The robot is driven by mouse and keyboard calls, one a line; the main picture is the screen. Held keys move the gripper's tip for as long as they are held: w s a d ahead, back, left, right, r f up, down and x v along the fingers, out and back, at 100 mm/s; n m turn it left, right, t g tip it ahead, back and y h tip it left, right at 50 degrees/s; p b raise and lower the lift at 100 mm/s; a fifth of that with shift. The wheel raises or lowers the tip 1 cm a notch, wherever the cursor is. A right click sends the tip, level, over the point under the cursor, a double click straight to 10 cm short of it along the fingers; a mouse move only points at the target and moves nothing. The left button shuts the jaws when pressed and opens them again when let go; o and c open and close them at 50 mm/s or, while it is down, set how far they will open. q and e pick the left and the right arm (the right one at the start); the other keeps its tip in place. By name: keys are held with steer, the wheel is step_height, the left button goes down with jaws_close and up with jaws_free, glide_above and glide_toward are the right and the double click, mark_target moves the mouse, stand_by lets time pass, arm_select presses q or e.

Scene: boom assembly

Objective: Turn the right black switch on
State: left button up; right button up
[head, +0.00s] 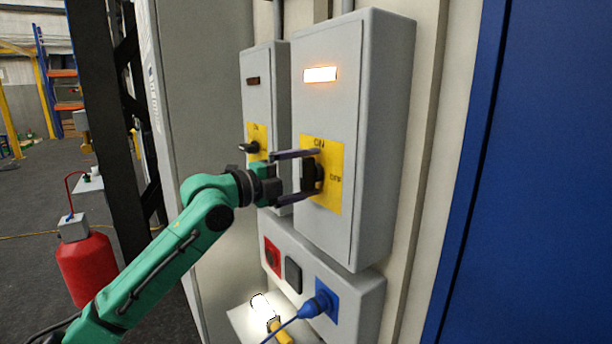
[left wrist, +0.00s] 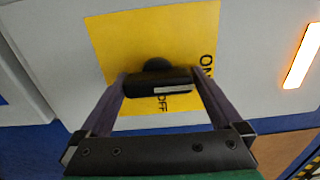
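The right black switch (head: 309,176) sits on a yellow plate (head: 334,160) on the larger grey box. Its handle stands upright in the head view, with the white mark at its ON end in the left wrist view (left wrist: 158,82). The lamp (head: 320,74) above it glows orange. My left gripper (head: 317,174) is open, with one finger above and one below the handle; I cannot tell whether they touch it. In the left wrist view the fingers (left wrist: 160,90) flank the handle's two ends. My right gripper is not in view.
The smaller box at left has another black switch (head: 249,147) and a dark lamp (head: 253,81). Below is a socket box (head: 345,292) with a blue plug (head: 320,303) and cable. A lit lamp (head: 263,308) lies beneath. A red tank (head: 86,267) stands at left.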

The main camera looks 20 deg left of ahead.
arm_select(q)
steer(key=shift+s+a+f, duration=0.15)
steer(key=shift+s+a, duration=0.05)
steer(key=b+v, duration=0.7)
steer(key=v, duration=0.7)
steer(key=shift+b, duration=0.4)
